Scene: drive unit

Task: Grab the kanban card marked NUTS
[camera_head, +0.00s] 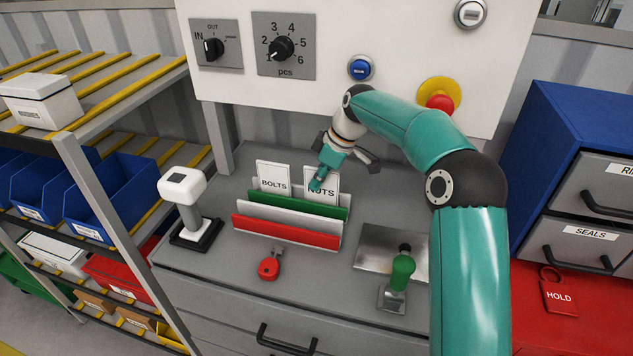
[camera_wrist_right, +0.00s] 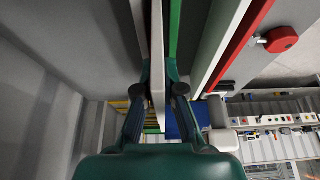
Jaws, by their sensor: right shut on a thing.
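The white NUTS card (camera_head: 322,191) stands upright in the card rack behind the green divider (camera_head: 298,204). My right gripper (camera_head: 317,183) is at its top left part and covers some of its face and the first letter. In the right wrist view the fingers (camera_wrist_right: 157,95) are closed on both sides of a thin white card (camera_wrist_right: 157,45), seen edge-on. The BOLTS card (camera_head: 273,178) stands in the rack to the left of the NUTS card. My left gripper is not in view.
The rack's red front divider (camera_head: 284,232) faces the bench front. A red key-like item (camera_head: 269,268) and a green-handled lever (camera_head: 402,272) are in front. A white-topped scanner-like device (camera_head: 184,190) stands left. A panel with a red button (camera_head: 440,102) rises behind.

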